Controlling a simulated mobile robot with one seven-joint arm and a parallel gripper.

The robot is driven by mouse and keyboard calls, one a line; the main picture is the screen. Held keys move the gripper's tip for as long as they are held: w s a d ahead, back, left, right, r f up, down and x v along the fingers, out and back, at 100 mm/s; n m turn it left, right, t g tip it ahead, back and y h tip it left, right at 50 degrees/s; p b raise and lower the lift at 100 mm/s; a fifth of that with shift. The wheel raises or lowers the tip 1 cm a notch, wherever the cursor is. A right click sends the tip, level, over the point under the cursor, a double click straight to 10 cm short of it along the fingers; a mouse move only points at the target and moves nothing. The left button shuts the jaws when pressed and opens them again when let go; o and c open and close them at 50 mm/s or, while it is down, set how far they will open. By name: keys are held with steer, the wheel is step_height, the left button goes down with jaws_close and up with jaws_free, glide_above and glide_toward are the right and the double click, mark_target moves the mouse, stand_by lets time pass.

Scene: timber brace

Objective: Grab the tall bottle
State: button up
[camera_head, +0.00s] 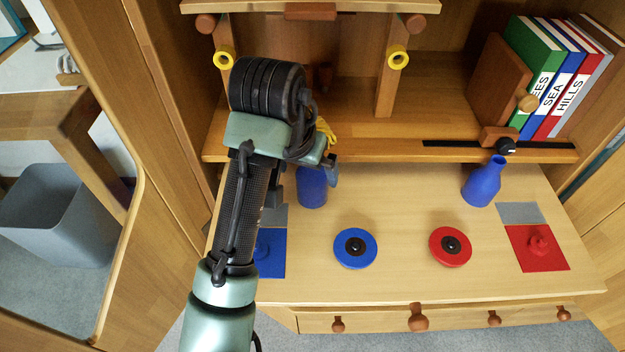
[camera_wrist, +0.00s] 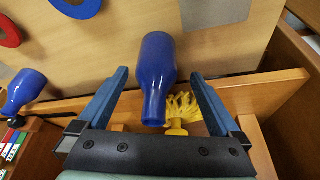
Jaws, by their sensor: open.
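Two blue bottles stand on the light wooden worktop. One blue bottle (camera_head: 312,188) is at the left centre, its top hidden behind my gripper (camera_head: 304,176). In the wrist view this bottle (camera_wrist: 155,62) lies between the two blue fingers of my gripper (camera_wrist: 160,76), which is open, with a gap on each side. Its neck points toward the palm. The other blue bottle (camera_head: 482,183) stands at the right, well apart from my gripper. It also shows at the left edge of the wrist view (camera_wrist: 22,92). I cannot tell for sure which is taller.
A raised wooden shelf (camera_head: 400,148) runs behind the bottles, with books (camera_head: 560,85) at the right. A yellow tasselled thing (camera_wrist: 182,108) is close behind the near bottle. A blue disc (camera_head: 355,248) and a red disc (camera_head: 450,246) lie in front; the worktop between bottles is clear.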

mark_target(310, 181)
steer(key=b+x, duration=0.1)
steer(key=x, duration=0.1)
steer(key=b+x, duration=0.1)
steer(key=x, duration=0.1)
steer(key=shift+s+d+b, duration=0.1)
steer(key=shift+s+b, duration=0.2)
steer(key=shift+b, duration=0.05)
steer(key=shift+w+d+f, duration=0.1)
steer(key=shift+w+f, duration=0.15)
steer(key=shift+f, duration=0.15)
steer(key=shift+r, duration=0.1)
steer(key=c, duration=1.5)
step_height(310, 181, up, 18)
steer(key=p, duration=0.9)
